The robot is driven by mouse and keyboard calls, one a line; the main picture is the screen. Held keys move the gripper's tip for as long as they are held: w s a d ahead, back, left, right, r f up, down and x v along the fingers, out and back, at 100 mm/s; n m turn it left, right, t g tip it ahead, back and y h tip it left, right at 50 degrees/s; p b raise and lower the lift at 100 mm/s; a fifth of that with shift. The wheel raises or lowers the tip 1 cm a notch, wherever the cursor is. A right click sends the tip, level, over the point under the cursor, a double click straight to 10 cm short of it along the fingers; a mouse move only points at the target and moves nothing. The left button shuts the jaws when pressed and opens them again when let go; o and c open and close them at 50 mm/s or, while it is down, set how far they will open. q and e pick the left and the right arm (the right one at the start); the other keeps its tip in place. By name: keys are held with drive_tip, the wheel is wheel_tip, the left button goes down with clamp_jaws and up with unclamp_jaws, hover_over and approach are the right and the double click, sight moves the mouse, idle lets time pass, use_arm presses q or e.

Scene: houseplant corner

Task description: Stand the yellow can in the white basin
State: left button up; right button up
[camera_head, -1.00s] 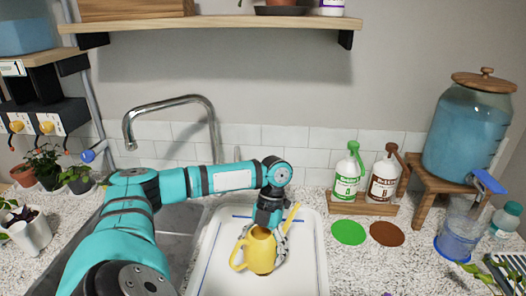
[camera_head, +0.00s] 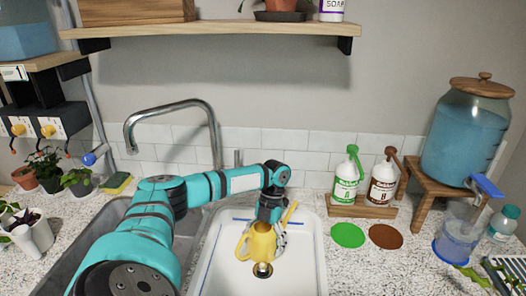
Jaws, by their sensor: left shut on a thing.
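The yellow can (camera_head: 257,245) is a small watering can with a handle on its left and a spout rising to the right. It is upright over the white basin (camera_head: 309,268), towards its back. My left gripper (camera_head: 268,222) comes down on the can from above and is shut on it. A round metal drain (camera_head: 262,270) shows in the basin just below the can. I cannot tell whether the can's base touches the basin floor. My right gripper is not in view.
A metal tap (camera_head: 170,110) arches over the grey sink (camera_head: 100,232) on the left. A green-labelled bottle (camera_head: 346,178) and a brown-labelled bottle (camera_head: 383,180) stand in a wooden holder behind green and brown discs. A large blue-filled jar (camera_head: 465,135) stands at right.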

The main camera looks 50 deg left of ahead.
sight(269, 226)
use_arm(q)
drive_tip(key=o, duration=1)
drive_tip(key=shift+f, duration=0.1)
drive_tip(key=shift+c, duration=0.2)
drive_tip(key=b+v, duration=0.1)
drive_tip(key=v, duration=1)
drive_tip(key=shift+d, duration=0.1)
drive_tip(key=shift+w+r, duration=0.2)
drive_tip(key=shift+r, duration=0.45)
